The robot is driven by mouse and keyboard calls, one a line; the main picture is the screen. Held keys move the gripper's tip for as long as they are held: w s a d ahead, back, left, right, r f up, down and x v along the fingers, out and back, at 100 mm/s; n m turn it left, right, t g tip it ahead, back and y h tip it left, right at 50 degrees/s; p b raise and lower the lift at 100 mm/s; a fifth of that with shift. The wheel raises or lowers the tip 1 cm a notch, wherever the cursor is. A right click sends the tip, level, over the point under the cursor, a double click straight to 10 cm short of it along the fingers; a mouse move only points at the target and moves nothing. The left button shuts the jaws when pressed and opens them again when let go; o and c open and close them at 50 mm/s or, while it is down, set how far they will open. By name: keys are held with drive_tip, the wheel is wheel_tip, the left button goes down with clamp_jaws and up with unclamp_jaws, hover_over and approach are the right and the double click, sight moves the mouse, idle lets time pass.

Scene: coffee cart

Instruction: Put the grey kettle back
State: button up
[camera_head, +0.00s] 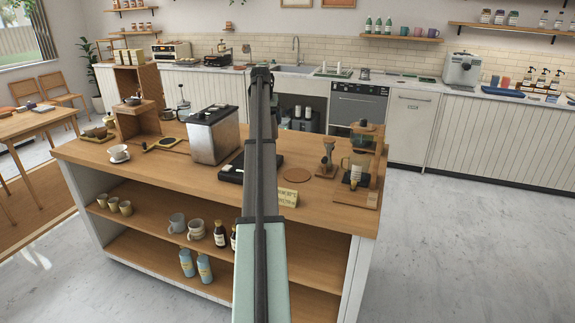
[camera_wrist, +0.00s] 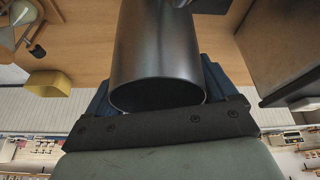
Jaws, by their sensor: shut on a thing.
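The grey kettle (camera_wrist: 155,45) fills the middle of the wrist view as a dark grey, smooth cylinder, with a black part at its top edge. My gripper (camera_wrist: 155,95) is shut on it, with a dark finger at each side of its body. In the head view my own arm runs up the middle and hides the gripper and the kettle. A flat black scale (camera_head: 232,170) lies on the wooden counter, partly behind my arm. I cannot tell the kettle's height above the counter.
A steel bin (camera_head: 213,135) stands left of my arm; its side (camera_wrist: 290,45) also shows in the wrist view. The counter's front (camera_head: 200,190) is clear.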

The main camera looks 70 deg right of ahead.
drive_tip(key=s+a+f+m+g, duration=0.1)
drive_tip(key=s+a+f+m, duration=0.1)
drive_tip(key=s, duration=0.5)
drive_tip(key=s+a+f+m, duration=0.2)
drive_tip(key=s, duration=0.6)
drive_tip(key=shift+w+d+f, duration=0.1)
drive_tip(key=shift+d+f, duration=0.05)
drive_tip(key=shift+f, duration=4.3)
drive_tip(key=shift+f, duration=0.1)
drive_tip(key=o, duration=1.4)
drive_tip(key=shift+c, duration=0.2)
drive_tip(key=v, duration=1.2)
drive_tip(key=shift+w, duration=0.2)
drive_tip(key=shift+d, duration=0.1)
